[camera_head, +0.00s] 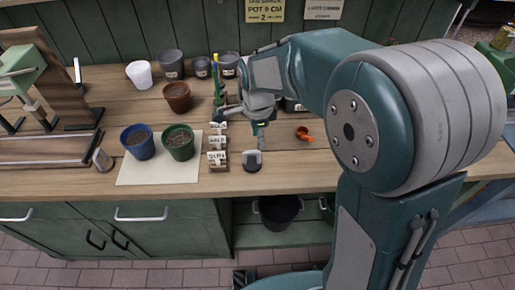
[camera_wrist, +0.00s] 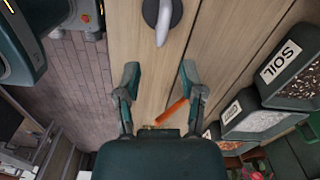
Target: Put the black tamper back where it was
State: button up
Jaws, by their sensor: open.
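A dark object with a grey upright part, which looks like the black tamper (camera_head: 253,161), stands on the bench near its front edge. In the wrist view the tamper (camera_wrist: 150,12) is at the top edge, partly cut off, with a dark round base and a pale handle. My gripper (camera_head: 261,138) is just behind it, above the bench and apart from it. In the wrist view my gripper (camera_wrist: 160,75) has its fingers spread, with only bare wood between the tips.
An orange scoop (camera_head: 304,133) lies right of my gripper. Small labelled boxes (camera_head: 218,158) stand left of the tamper. A blue pot (camera_head: 138,142) and a green pot (camera_head: 179,143) stand on a pale mat (camera_head: 160,176). A soil bin (camera_wrist: 290,75) stands along the back.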

aim_at(259, 152)
notch_tip(259, 152, up, 3)
jog(key=shift+r, duration=0.2)
jog(key=s+d+r+n+t, duration=0.2)
jog(key=s+d+r+n, duration=0.2)
jog(key=s+n, duration=0.4)
jog(key=s+d+r+n+t, duration=0.3)
jog(key=s+d+n, duration=0.4)
jog(key=s, duration=0.4)
jog(key=shift+r+n+t, duration=0.3)
jog(key=shift+r+n, duration=0.2)
jog(key=shift+r, duration=0.1)
